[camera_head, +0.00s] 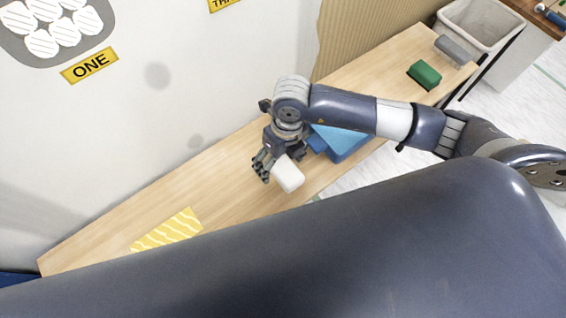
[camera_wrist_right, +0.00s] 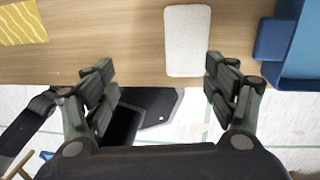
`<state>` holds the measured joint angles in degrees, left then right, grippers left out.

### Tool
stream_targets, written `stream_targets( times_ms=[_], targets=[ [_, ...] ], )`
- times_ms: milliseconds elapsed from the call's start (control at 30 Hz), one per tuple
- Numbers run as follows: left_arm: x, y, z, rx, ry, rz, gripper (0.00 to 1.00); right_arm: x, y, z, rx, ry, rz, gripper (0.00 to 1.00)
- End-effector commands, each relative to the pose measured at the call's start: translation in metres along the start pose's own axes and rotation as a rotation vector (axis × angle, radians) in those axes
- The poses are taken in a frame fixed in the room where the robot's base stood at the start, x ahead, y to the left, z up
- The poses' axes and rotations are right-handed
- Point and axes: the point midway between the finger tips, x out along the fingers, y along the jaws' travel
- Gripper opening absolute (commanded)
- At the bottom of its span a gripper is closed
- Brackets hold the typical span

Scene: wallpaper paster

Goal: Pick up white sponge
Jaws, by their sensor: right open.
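The white sponge (camera_head: 288,173) lies on the wooden table, near its front edge. In the right wrist view the sponge (camera_wrist_right: 187,40) shows as a pale upright rectangle just ahead of the fingers and between their lines, a little nearer the right finger. My right gripper (camera_head: 279,168) hangs over the table beside the sponge. In the right wrist view the right gripper (camera_wrist_right: 160,88) is open, with an empty gap between its fingers. The fingers do not visibly touch the sponge. My left gripper is not in view.
A blue tray (camera_head: 345,143) stands right of the sponge, partly behind my arm. A yellow patterned piece (camera_head: 167,230) lies to the left. A green block (camera_head: 425,74) and a grey block (camera_head: 455,50) sit at the far right end of the table (camera_head: 225,167). A wall runs behind.

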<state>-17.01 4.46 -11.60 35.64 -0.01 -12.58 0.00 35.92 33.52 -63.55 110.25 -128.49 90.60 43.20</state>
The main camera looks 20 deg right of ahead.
Motion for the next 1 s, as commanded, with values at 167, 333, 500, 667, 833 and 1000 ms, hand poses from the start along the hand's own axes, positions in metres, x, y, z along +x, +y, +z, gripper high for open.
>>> stream_targets(
  times_ms=[167,333,500,667,833,1000],
  targets=[
    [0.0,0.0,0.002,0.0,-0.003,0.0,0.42,0.003,-0.032,-0.001,0.015,0.013,-0.124,0.78],
    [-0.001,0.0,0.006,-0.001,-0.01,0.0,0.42,0.031,-0.036,-0.002,0.016,0.014,-0.128,0.78],
    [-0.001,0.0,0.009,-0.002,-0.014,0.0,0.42,0.049,-0.038,-0.002,0.015,0.012,-0.127,0.78],
    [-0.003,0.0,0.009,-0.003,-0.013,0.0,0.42,0.062,-0.038,-0.002,0.014,0.014,-0.125,0.78],
    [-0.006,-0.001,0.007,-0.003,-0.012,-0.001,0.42,0.088,-0.038,-0.002,0.016,0.014,-0.125,0.78],
    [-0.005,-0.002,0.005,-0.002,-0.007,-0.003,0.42,0.103,-0.04,-0.001,0.013,0.011,-0.124,0.78]
  ],
)
